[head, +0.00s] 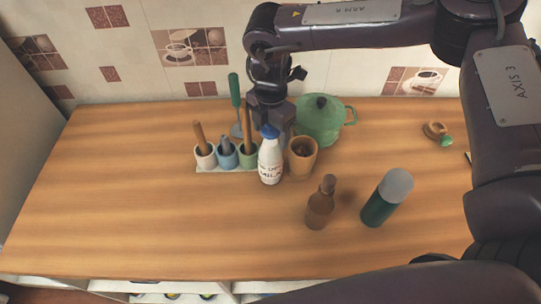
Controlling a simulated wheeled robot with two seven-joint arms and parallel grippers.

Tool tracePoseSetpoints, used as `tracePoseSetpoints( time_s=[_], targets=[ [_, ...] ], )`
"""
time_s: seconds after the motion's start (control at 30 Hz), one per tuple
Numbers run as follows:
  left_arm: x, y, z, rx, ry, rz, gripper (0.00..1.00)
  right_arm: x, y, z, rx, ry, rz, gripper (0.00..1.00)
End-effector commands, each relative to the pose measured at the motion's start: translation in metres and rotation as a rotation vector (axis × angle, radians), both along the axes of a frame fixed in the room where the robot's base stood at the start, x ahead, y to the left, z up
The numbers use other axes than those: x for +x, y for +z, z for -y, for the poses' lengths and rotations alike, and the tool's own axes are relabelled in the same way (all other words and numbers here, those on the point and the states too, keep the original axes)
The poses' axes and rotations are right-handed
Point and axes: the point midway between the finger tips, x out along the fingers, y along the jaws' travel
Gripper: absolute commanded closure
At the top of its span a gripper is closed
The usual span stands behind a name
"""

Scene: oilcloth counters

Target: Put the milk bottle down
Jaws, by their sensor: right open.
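The white milk bottle (269,163) with a blue cap and dark lettering stands upright on the wooden counter (140,225). It is between a rack of small cups and a brown cup. My right gripper (271,120) comes down from above and behind the bottle, close to its cap. Its jaws are open; the bottle hides part of them, and I cannot tell whether they touch it. My left gripper is not in view.
Close by are the cup rack (209,168), a green-handled utensil (235,92), the brown cup (301,158) and a green lidded pot (320,118). A brown bottle (320,204) and green flask (386,198) stand right. The counter's front left is clear.

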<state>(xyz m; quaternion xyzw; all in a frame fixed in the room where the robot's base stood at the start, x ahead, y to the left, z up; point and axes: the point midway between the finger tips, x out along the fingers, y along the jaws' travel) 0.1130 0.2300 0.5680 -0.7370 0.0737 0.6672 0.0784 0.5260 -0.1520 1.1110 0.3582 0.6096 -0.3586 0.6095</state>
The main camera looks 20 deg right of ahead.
Motion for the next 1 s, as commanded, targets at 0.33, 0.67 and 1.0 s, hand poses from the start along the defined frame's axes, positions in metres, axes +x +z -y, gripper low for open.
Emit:
tracePoseSetpoints(
  time_s=[0.33,0.67,1.0],
  targets=[
    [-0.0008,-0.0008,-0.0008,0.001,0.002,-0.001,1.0,0.0001,0.0001,0.0,0.0,0.0,0.0,0.62],
    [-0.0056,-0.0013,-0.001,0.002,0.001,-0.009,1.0,0.0001,0.0004,0.0,0.0,0.0,0.0,1.0],
    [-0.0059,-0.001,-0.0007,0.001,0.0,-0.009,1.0,0.001,0.0022,-0.0006,0.002,0.0,0.003,1.0]
  ],
)
